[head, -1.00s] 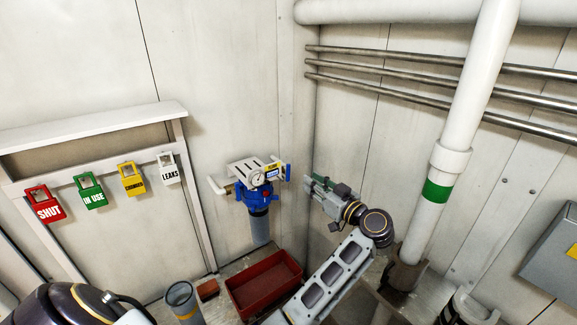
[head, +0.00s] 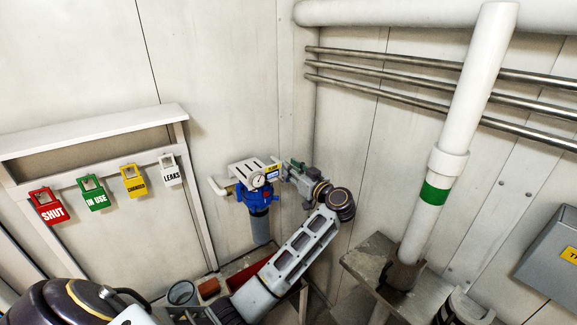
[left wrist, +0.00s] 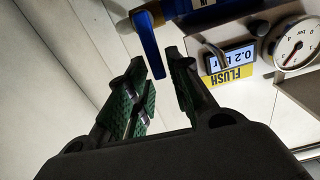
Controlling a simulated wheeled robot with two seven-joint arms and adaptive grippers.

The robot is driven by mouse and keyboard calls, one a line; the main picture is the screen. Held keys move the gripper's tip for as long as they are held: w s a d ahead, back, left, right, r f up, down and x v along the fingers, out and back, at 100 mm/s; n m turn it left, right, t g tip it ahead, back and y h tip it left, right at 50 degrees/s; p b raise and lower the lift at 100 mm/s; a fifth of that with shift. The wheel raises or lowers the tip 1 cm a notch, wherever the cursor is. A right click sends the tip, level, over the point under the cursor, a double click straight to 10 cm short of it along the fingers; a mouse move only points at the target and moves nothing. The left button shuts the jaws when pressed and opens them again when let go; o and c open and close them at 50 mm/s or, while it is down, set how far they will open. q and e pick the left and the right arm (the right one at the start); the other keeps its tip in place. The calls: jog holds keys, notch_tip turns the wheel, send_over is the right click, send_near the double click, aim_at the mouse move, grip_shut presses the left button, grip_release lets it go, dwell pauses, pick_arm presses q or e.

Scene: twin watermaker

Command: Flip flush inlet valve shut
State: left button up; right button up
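The flush inlet valve's blue lever handle (left wrist: 151,45) shows in the left wrist view, hanging from a blue pipe fitting beside the yellow FLUSH label (left wrist: 230,77). My left gripper (left wrist: 155,64) is open, with its green-padded fingers on either side of the handle's lower end. I cannot tell whether either finger touches it. In the head view my left gripper (head: 290,168) is at the right side of the blue filter unit (head: 262,193) and hides the handle. My right gripper is not in view.
A pressure gauge (left wrist: 296,42) and a display reading 0.2 bar (left wrist: 231,58) are close to the right finger. Wall panels stand behind. Coloured tags, including SHUT (head: 50,209), hang at left.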

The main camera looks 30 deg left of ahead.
pick_arm(q)
jog(key=shift+x, duration=1.05)
grip_shut()
jog(key=shift+s+n+p, duration=0.15)
jog(key=shift+n+p, duration=0.15)
jog(key=shift+p, duration=0.55)
jog(key=shift+f, duration=0.1)
grip_release()
